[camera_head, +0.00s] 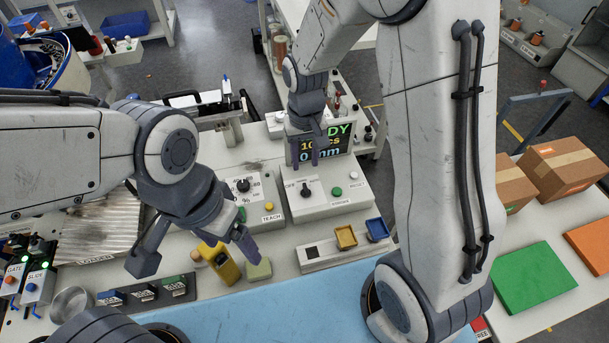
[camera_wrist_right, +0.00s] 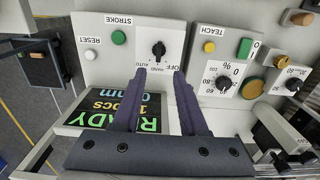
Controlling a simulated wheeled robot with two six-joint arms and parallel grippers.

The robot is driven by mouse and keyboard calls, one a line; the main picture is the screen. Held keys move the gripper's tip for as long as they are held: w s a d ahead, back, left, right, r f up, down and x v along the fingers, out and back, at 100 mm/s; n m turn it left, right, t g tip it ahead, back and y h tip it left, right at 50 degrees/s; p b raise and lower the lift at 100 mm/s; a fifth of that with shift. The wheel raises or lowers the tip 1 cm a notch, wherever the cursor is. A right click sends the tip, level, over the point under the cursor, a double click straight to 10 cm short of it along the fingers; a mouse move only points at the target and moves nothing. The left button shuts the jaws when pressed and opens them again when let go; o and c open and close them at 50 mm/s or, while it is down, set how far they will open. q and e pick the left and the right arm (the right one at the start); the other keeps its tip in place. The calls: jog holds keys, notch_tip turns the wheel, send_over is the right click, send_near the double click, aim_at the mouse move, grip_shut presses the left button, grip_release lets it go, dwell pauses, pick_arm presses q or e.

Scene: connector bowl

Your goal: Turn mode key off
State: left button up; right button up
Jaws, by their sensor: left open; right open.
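The mode key is a black knob (camera_wrist_right: 158,49) on a white panel, with AUTO, HAND and OFF printed near it in the right wrist view. It also shows in the head view (camera_head: 306,189). I cannot tell for sure which label it points to. My right gripper (camera_head: 317,155) is open and empty, above and behind the panel, in front of the READY display. In the right wrist view its fingertips (camera_wrist_right: 160,74) lie either side of the labels, with the knob just beyond them. My left gripper (camera_head: 195,252) is open, over the bench by a yellow device (camera_head: 222,265).
A green STROKE button (camera_wrist_right: 118,37) and a white RESET button (camera_wrist_right: 90,54) sit beside the key. A TEACH panel with a percent dial (camera_wrist_right: 222,83) adjoins it. The READY display (camera_wrist_right: 118,108) stands close to the right gripper. Small yellow (camera_head: 346,237) and blue bins lie in front.

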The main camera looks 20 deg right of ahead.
aim_at(306, 188)
notch_tip(306, 188, down, 10)
jog(key=shift+d+f+p, duration=0.1)
jog(key=shift+f+p, duration=0.15)
jog(key=shift+p, duration=0.2)
grip_shut()
